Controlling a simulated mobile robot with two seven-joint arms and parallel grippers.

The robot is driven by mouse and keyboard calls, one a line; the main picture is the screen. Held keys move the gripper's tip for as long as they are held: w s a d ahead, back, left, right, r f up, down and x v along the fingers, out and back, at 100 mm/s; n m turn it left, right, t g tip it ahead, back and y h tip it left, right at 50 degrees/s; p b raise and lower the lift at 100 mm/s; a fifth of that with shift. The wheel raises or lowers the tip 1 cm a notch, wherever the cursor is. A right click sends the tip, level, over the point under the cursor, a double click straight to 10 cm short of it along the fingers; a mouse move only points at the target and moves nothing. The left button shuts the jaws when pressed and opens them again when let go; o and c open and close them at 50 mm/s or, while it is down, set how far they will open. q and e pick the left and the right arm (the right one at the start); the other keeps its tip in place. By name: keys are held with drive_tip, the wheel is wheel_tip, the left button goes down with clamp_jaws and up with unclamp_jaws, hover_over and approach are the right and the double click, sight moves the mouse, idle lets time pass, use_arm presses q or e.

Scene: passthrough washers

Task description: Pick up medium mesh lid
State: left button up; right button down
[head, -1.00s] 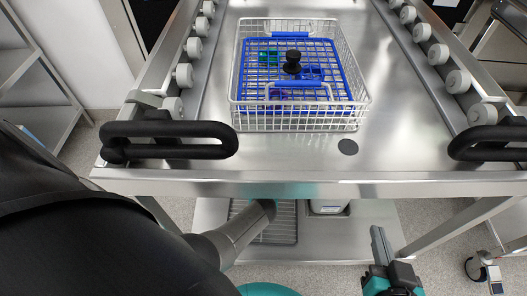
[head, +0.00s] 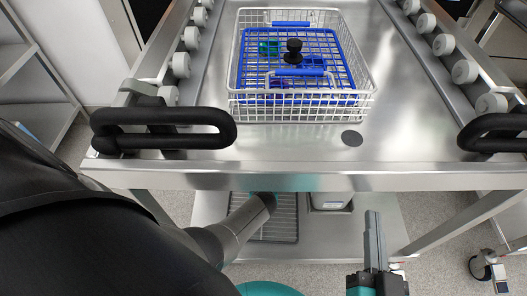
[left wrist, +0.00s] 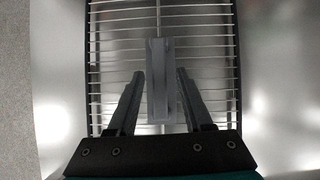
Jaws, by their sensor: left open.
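A wire mesh lid (left wrist: 205,48) with a dark frame and a grey bar handle (left wrist: 161,95) fills the middle of the left wrist view. My left gripper (left wrist: 160,73) is open, with one finger on each side of the handle; I cannot tell whether they touch it. In the head view, what looks like the same mesh lid (head: 285,218) lies on the cart's lower shelf, partly hidden by my left arm. The left gripper itself is hidden there. My right gripper (head: 374,240) points up at the lower right, away from the lid; its fingers look close together.
A wire basket (head: 300,112) with a blue-framed mesh lid (head: 345,70) stands on the steel cart top (head: 200,155). Black handles (head: 165,128) stick out at the cart's front. A pale container (head: 330,200) stands beside the lid on the lower shelf. The right part of that shelf is clear.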

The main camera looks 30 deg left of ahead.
use_arm(q)
clamp_jaws()
idle(0.3)
idle(1.1)
